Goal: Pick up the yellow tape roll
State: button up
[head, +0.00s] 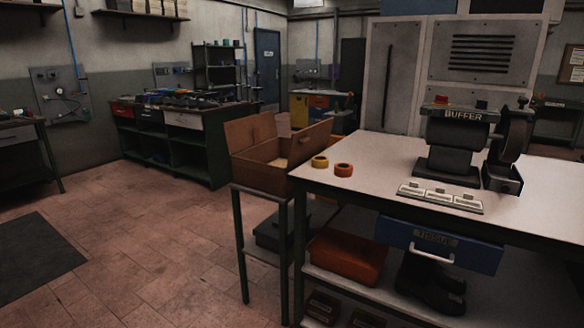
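My gripper is not in view.
An open wooden box (262,178) on a narrow stand adjoins the table's left end. A blue drawer marked TISSUE (440,243) hangs below the tabletop. The tiled floor at left is open.

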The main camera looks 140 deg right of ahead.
aim_at(318, 162)
jog(key=z, duration=5.25)
jog(key=i+j, duration=0.3)
jog(key=i, duration=0.15)
jog(key=i+j, duration=0.6)
jog(key=i, duration=0.25)
